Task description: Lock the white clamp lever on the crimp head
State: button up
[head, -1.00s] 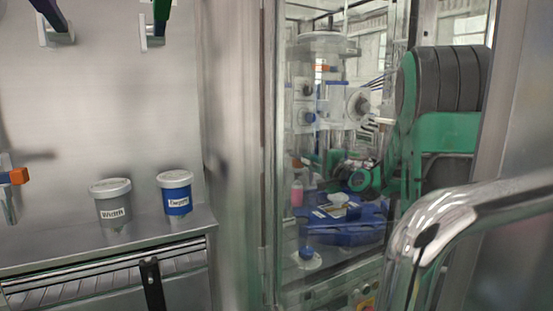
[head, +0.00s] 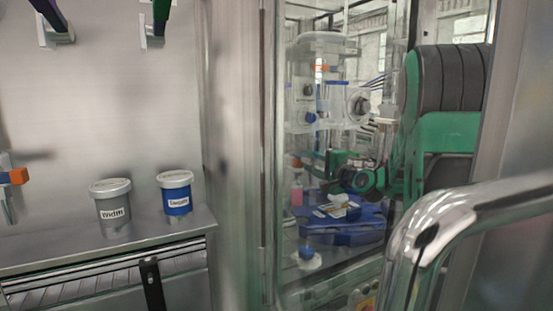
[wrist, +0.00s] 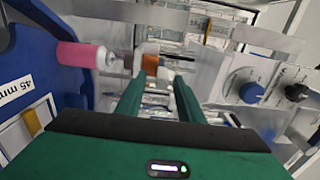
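The crimping machine (head: 322,105), a pale housing with knobs, stands behind the glass in the head view. My gripper (wrist: 158,78), with two green fingers, is at its lower part. The fingers are apart, with nothing clearly held between them. A small white and orange-brown part (wrist: 151,62) lies just beyond the fingertips in the wrist view; I cannot tell whether it is the clamp lever or whether I touch it. A pink can (wrist: 80,56) with a pale top is left of the fingers. My gripper also shows small in the head view (head: 330,172), its fingertips unclear.
A blue fixture (wrist: 28,62) labelled 45 mm is close on the left. A blue knob (wrist: 245,86) and a black knob (wrist: 297,92) are on the right. In the head view, a metal rail (head: 470,208) is in front, and two labelled tubs (head: 112,212) (head: 176,197) stand on the left shelf.

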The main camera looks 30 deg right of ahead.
jog(key=s, duration=0.5)
jog(key=shift+s, duration=0.25)
dwell(0.5)
